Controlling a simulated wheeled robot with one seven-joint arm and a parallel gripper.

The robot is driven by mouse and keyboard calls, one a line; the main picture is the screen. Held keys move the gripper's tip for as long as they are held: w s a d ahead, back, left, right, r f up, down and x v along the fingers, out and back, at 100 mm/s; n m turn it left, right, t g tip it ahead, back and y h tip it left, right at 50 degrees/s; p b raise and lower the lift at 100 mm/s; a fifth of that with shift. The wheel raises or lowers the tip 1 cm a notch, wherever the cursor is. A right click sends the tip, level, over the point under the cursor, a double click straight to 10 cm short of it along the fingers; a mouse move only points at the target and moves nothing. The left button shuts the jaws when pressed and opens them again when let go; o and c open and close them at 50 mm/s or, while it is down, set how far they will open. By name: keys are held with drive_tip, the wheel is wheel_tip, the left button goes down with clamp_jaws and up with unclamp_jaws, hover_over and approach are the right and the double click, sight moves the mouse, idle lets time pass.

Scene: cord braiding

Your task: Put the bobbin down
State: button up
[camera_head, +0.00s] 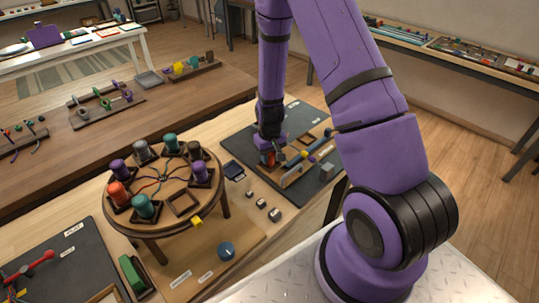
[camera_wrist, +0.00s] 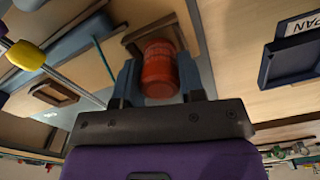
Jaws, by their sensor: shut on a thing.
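An orange-red bobbin (camera_wrist: 160,66) stands between the two fingers of my gripper (camera_wrist: 159,80) in the wrist view. The gripper is shut on it. Just beyond the bobbin is a square wooden frame (camera_wrist: 131,42); I cannot tell if the bobbin touches it. In the head view my gripper (camera_head: 271,158) is low over the dark mat (camera_head: 238,141) at the right of the bench, with a little of the orange-red bobbin (camera_head: 264,159) showing. The rest of it is hidden by the gripper.
A round wooden braiding stand (camera_head: 165,223) at left carries several bobbins and one empty square holder (camera_head: 183,203). Another empty wooden frame (camera_head: 308,139) is behind.

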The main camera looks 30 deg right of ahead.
drive_tip(key=shift+f, duration=0.25)
drive_tip(key=o, duration=1)
drive_tip(key=s+a+r+t, duration=0.1)
drive_tip(key=s+r, duration=0.1)
drive_tip(key=r, duration=0.9)
drive_tip(key=s+a+r+t, duration=0.1)
drive_tip(key=s+a+r, duration=0.15)
drive_tip(key=r, duration=0.85)
drive_tip(key=s+a+r, duration=0.1)
drive_tip(key=s+r, duration=0.2)
drive_tip(key=r, duration=0.8)
drive_tip(key=s+a+r+t, duration=0.1)
drive_tip(key=s+r, duration=0.4)
drive_tip(key=s, duration=0.3)
drive_tip(key=s+a+r+t, duration=0.1)
drive_tip(key=s+r+t, duration=0.1)
drive_tip(key=s+r, duration=0.4)
drive_tip(key=shift+s+a+r+n, duration=0.2)
drive_tip(key=shift+s+n, duration=0.2)
drive_tip(key=shift+s, duration=1.2)
